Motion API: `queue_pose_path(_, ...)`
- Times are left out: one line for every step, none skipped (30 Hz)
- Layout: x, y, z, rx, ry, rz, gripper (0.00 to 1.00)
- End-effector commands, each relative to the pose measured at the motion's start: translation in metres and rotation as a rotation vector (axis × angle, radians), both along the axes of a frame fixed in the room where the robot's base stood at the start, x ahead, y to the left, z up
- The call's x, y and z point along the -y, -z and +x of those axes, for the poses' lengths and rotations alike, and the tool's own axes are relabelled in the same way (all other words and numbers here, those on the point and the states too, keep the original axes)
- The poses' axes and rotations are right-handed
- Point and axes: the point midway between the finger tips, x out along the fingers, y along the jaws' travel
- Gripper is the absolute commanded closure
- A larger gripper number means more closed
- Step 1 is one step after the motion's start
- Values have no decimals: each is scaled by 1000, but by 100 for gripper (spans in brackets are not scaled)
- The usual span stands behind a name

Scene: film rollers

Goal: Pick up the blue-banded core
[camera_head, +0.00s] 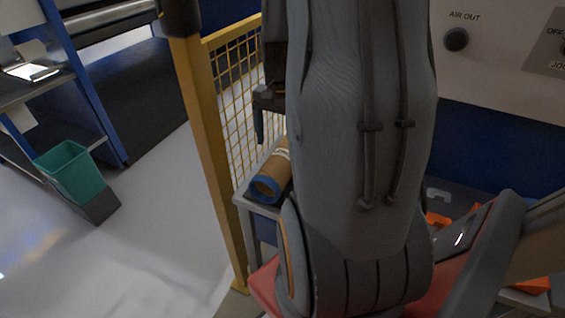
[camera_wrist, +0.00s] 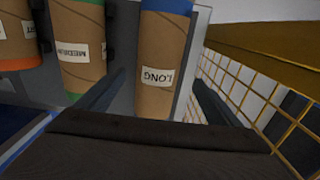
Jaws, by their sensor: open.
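The blue-banded core is a brown cardboard tube with a blue end and a white label. In the head view the core (camera_head: 273,168) lies on a grey surface left of my arm, blue end toward the camera. In the wrist view the core (camera_wrist: 160,98) shows a label reading LONG, upside down, and its blue band at the top edge. My gripper (camera_wrist: 158,80) is open, with one dark finger on each side of the core in that picture. I cannot tell whether the fingers touch it. In the head view my arm hides part of the surface.
In the wrist view a green-banded core (camera_wrist: 80,52) and an orange-banded core (camera_wrist: 18,42) lie left of the blue-banded one. A yellow mesh fence (camera_wrist: 245,85) stands close on the right; its yellow post (camera_head: 203,130) shows in the head view. A green bin (camera_head: 72,172) stands on the floor.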

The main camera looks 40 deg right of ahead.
Motion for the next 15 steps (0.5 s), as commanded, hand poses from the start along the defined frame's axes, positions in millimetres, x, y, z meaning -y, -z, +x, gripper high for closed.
queue_pose_path(0, 5, -1, -2, -1, 1, 13)
queue_pose_path(0, 9, -1, -3, -1, 1, 13)
queue_pose_path(-1, 12, -1, -3, -2, 2, 13)
queue_pose_path(0, 15, -1, -1, -2, 1, 13)
queue_pose_path(0, 17, -1, -1, -2, 1, 13)
queue_pose_path(0, 19, -1, -1, -3, 1, 13)
queue_pose_path(0, 21, -1, -2, -3, 1, 13)
queue_pose_path(1, 22, -1, -2, -3, 1, 13)
queue_pose_path(2, 26, -1, -1, -3, 1, 13)
queue_pose_path(2, 29, -2, -2, -4, 1, 13)
queue_pose_path(3, 32, -2, -3, -4, 2, 13)
queue_pose_path(4, 37, -2, -3, -4, 1, 13)
queue_pose_path(4, 40, -3, -3, -4, 2, 13)
queue_pose_path(5, 44, -3, -3, -4, 2, 13)
queue_pose_path(6, 48, -3, -3, -5, 1, 13)
